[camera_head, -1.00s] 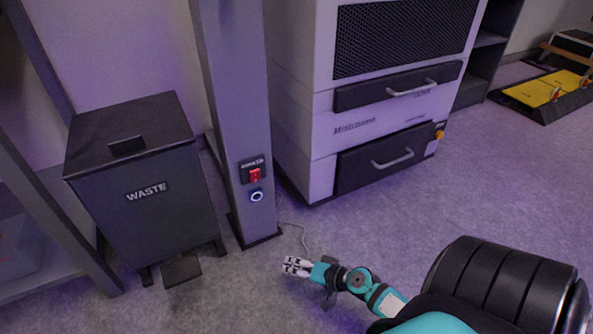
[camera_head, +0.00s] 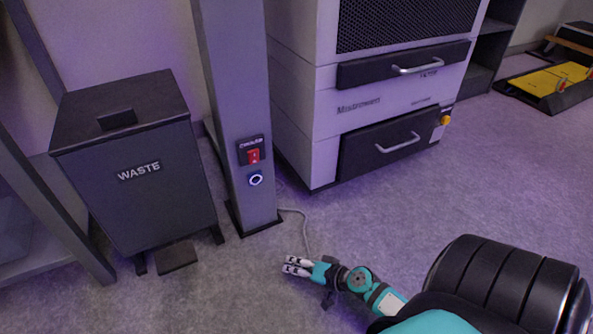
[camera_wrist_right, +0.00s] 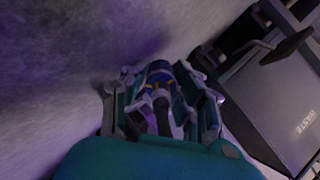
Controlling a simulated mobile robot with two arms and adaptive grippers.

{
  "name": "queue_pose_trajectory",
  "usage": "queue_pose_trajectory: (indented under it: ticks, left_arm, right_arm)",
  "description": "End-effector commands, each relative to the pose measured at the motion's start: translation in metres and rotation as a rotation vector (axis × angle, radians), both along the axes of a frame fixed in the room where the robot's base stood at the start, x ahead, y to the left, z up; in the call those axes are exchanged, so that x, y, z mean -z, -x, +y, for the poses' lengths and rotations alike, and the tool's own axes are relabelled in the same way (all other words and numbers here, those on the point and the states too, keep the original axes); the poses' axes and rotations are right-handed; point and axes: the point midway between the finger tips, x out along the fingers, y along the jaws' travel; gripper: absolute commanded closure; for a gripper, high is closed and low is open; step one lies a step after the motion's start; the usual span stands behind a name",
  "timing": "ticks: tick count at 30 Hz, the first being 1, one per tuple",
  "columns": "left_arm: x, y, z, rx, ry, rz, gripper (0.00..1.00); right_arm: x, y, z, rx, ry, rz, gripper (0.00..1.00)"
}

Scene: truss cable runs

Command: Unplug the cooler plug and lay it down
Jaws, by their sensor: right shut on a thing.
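My right gripper (camera_head: 298,265) is low over the floor, in front of the grey column (camera_head: 231,110). It is shut on the cooler plug. In the right wrist view, the plug (camera_wrist_right: 158,72) shows between the fingers (camera_wrist_right: 165,95) as a blue and dark body with a dark cable part. In the head view the plug is too small to tell from the fingers. A round socket (camera_head: 255,179) with a pale blue ring sits on the column under a red switch (camera_head: 253,156). The gripper is apart from it, and no plug shows in it. My left gripper is not in view.
A thin pale cable (camera_head: 305,225) runs over the floor from behind the column toward my right gripper. A dark waste bin (camera_head: 141,200) stands left of the column. A large white cabinet (camera_head: 300,125) stands behind it. The floor on the right (camera_head: 420,210) is clear.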

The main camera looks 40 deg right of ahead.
Motion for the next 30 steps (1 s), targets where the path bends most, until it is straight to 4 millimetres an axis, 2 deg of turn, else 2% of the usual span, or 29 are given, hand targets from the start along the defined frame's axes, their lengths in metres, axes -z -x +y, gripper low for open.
queue_pose_trajectory:
  ticks: [2, 3, 8, 21, 26, 30]
  left_arm:
    - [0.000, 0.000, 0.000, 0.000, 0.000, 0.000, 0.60]
    - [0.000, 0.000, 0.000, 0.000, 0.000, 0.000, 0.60]
    - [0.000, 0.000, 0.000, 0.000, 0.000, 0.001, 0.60]
    - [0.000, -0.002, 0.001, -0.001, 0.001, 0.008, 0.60]
    - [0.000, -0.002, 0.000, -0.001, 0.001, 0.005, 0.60]
    - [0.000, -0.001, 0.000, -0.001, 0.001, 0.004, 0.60]
  right_arm:
    - [-0.001, 0.000, 0.000, 0.000, 0.000, -0.001, 1.00]
    - [-0.001, 0.000, 0.000, 0.000, 0.000, -0.001, 0.68]
    - [0.000, 0.000, 0.000, 0.000, 0.000, 0.000, 0.47]
    - [-0.001, 0.006, -0.001, 0.000, 0.001, 0.004, 0.46]
    - [-0.013, 0.026, -0.007, 0.000, 0.001, 0.004, 0.46]
    - [-0.028, 0.053, -0.014, -0.001, 0.002, 0.003, 0.46]
